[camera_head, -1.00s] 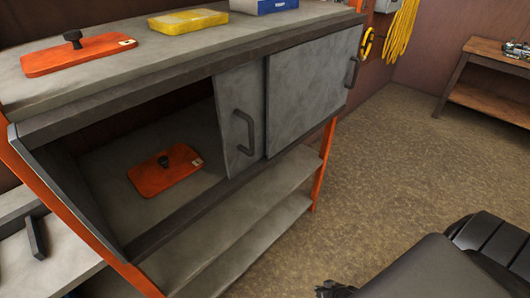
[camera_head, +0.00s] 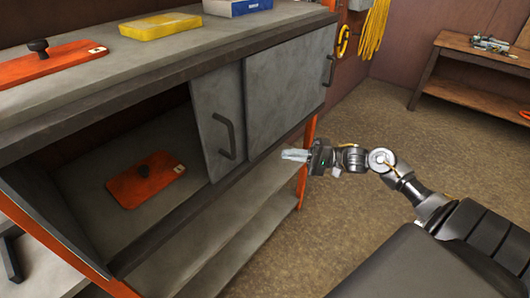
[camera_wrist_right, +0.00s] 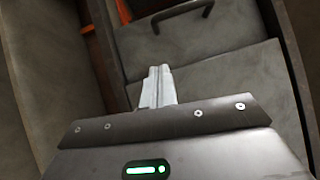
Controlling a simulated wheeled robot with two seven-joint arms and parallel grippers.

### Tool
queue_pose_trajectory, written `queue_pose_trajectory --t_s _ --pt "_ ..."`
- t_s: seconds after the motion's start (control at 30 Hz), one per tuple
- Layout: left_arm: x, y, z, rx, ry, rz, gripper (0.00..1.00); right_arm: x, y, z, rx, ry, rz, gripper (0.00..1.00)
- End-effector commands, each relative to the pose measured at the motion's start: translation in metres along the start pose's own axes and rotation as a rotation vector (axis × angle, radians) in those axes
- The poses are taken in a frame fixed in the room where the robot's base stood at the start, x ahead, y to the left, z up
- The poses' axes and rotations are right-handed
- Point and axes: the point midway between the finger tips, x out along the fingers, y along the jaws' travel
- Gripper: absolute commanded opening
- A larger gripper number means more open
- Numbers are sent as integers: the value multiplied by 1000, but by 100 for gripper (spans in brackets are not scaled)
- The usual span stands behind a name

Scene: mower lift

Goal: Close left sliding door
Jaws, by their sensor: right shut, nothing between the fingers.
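The left sliding door (camera_head: 212,118) is a grey panel with a dark bar handle (camera_head: 224,137). It is slid to the right, partly behind the right sliding door (camera_head: 290,88), so the left part of the cabinet stands open. My right gripper (camera_head: 290,155) is shut and empty, in front of the cabinet, to the right of the left door's handle and apart from it. In the right wrist view the shut fingers (camera_wrist_right: 158,85) point toward a grey panel with a dark handle (camera_wrist_right: 182,14). My left gripper is not in view.
Inside the open cabinet lies an orange plate with a black knob (camera_head: 146,182). Another orange plate (camera_head: 45,64), a yellow box (camera_head: 160,26) and a blue box (camera_head: 236,6) are on top. A wooden bench (camera_head: 455,75) stands at the back right. Floor between is clear.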

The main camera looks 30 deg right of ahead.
Motion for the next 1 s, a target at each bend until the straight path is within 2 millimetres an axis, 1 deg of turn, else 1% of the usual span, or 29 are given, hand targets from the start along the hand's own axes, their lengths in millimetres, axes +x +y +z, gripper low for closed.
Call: queue_pose_trajectory --t_s 0.17,0.4,0.5,0.6,0.7,0.83,1.0 --pt "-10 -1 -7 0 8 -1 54 27 -4 0 -2 0 -4 0" --pt "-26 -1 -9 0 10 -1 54 78 -4 0 -2 1 -4 0" --pt "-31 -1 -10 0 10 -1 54 96 -4 0 -1 2 -3 0" --pt "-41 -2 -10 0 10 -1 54 107 -4 12 1 0 -1 0" --pt "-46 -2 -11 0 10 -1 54 115 -2 19 0 3 0 0" --pt "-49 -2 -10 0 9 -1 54 121 -1 26 0 2 -1 0" --pt "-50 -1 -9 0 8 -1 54 123 1 28 -1 3 1 0"
